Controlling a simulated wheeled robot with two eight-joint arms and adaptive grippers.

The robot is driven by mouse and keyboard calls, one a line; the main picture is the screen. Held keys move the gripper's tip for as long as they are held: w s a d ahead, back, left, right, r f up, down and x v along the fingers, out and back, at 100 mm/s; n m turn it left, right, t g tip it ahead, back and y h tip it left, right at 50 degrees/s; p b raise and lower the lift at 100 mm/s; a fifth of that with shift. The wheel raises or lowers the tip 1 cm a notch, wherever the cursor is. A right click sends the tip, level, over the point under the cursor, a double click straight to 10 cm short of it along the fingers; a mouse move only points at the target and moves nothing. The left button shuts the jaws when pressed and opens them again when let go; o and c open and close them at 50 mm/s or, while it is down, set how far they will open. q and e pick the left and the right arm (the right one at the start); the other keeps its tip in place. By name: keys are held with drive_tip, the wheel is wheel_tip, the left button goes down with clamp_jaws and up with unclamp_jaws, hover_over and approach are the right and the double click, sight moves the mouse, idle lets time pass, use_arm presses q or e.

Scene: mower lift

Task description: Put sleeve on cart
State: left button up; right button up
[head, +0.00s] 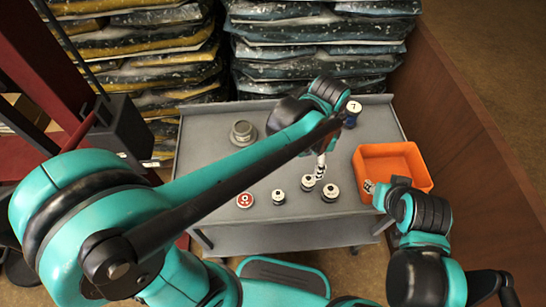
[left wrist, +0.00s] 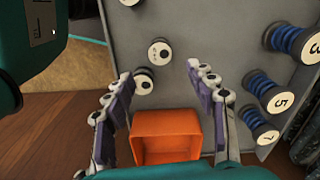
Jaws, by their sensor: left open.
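The grey cart (head: 345,205) stands in front of me; its top also shows in the left wrist view (left wrist: 205,30). I cannot tell which piece is the sleeve. Blue ribbed cylinders with numbered white ends stand on the cart, one marked 7 (head: 351,112) and one marked 5 (left wrist: 266,95). Several dark, white-topped pieces (head: 330,192) stand near the front edge. My left gripper (head: 321,165) is open and empty above the cart; its spread fingers show in the left wrist view (left wrist: 159,72). My right gripper (head: 369,186) is beside the orange bin, its fingers too small to read.
The orange bin (head: 364,176) sits at the cart's right side and looks empty. A grey round part (head: 243,132) and a red-ringed disc (head: 245,199) lie on the left. Stacked bags (head: 315,50) stand behind; a brown wall (head: 460,125) is on the right.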

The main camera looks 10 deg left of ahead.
use_arm(q)
drive_tip(key=s+a+r+n+t, duration=0.1)
drive_tip(key=s+a+n+t, duration=0.1)
drive_tip(key=a+n, duration=0.4)
drive_tip(key=s+a+r+n+t, duration=0.1)
drive_tip(key=s+a+n+t, duration=0.2)
drive_tip(key=a, duration=0.9)
drive_tip(key=n+t, duration=0.2)
drive_tip(key=n, duration=0.1)
drive_tip(key=shift+s+a+r+n, duration=0.15)
drive_tip(key=shift+s+r+n, duration=0.15)
drive_tip(key=shift+r, duration=0.1)
